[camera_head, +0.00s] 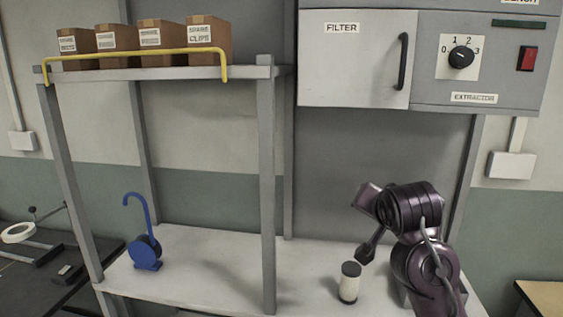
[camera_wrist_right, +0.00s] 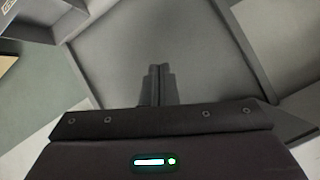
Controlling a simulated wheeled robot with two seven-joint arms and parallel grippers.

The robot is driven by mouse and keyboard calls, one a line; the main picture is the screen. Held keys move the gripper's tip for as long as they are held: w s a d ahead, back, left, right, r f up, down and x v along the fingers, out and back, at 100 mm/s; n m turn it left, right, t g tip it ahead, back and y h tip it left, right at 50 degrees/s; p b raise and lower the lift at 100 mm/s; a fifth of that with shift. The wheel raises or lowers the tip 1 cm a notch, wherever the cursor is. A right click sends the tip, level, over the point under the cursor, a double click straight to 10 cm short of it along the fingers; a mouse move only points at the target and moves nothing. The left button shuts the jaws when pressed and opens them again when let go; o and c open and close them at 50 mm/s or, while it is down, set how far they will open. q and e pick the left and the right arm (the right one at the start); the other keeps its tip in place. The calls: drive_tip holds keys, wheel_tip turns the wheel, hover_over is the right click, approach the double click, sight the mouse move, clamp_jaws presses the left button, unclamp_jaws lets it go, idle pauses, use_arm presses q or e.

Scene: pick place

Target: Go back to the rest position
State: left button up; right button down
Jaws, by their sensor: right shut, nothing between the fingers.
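My right gripper (camera_wrist_right: 158,84) is shut and empty in the right wrist view, its two dark fingers together in front of grey panels. In the head view my right arm is raised at the lower right, with the gripper (camera_head: 366,250) pointing down and left above the white workbench (camera_head: 205,270). A white cylinder with dark ends (camera_head: 349,283) stands upright on the bench just below and left of the gripper. The gripper appears apart from it. My left gripper is not in view.
A filter cabinet (camera_head: 355,65) and an extractor panel with a knob (camera_head: 461,57) and red switch (camera_head: 526,58) hang above my right arm. A shelf with cardboard boxes (camera_head: 210,38) and a yellow rail (camera_head: 135,52) stands left. A blue hooked stand (camera_head: 146,250) is on the bench.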

drive_tip(key=s+f+n+g, duration=0.2)
drive_tip(key=s+f, duration=0.3)
drive_tip(key=f, duration=0.5)
drive_tip(key=s+f+n+g, duration=0.2)
drive_tip(key=s+f, duration=0.4)
drive_tip(key=f, duration=0.4)
drive_tip(key=s+f+n+g+y, duration=0.1)
drive_tip(key=s+f+n+g, duration=0.1)
drive_tip(key=s+f, duration=0.6)
drive_tip(key=s+f+n+g, duration=0.2)
drive_tip(key=s+f, duration=0.2)
drive_tip(key=s, duration=0.7)
wheel_tip(320, 180, down, 29)
drive_tip(key=s+g, duration=0.2)
drive_tip(key=s+d+f, duration=0.2)
drive_tip(key=s+f, duration=0.8)
drive_tip(key=s+d+f+n+g+b, duration=0.1)
drive_tip(key=s+d+f, duration=0.1)
drive_tip(key=s+f, duration=0.8)
drive_tip(key=shift+s+d+f, duration=0.15)
drive_tip(key=shift+f, duration=0.05)
